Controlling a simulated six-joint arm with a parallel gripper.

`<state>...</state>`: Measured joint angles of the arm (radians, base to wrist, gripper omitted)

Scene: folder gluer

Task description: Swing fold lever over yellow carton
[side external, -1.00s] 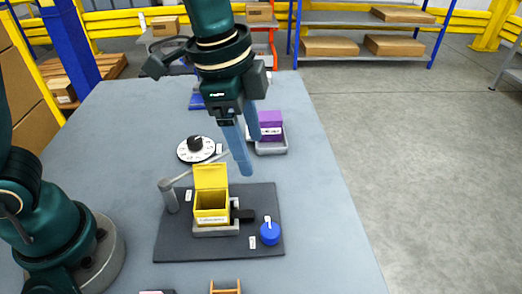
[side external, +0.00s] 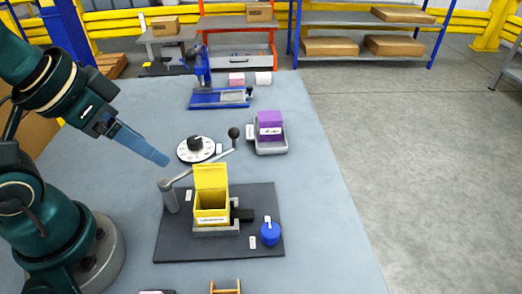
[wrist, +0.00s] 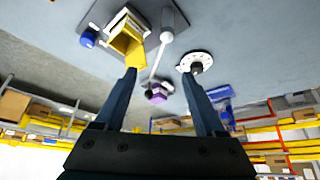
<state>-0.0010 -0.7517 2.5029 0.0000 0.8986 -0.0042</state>
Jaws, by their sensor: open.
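The yellow carton (side external: 211,206) stands upright with its lid flap raised, in a grey holder on a dark base plate (side external: 180,245). The fold lever (side external: 205,163) pivots on a grey post at the plate's back left corner. Its rod slants behind the carton, up and right to a black ball knob (side external: 234,132); it is not over the carton. My gripper (side external: 164,160) is open and empty, above and left of the lever post. In the wrist view the carton (wrist: 130,45) and lever rod (wrist: 156,62) show beyond the spread fingers (wrist: 158,74).
A black-and-white dial (side external: 196,149) lies behind the lever post. A purple carton (side external: 270,124) sits in a grey tray behind the knob. A blue knob (side external: 270,233) is on the plate's right. A blue press (side external: 210,92) stands farther back.

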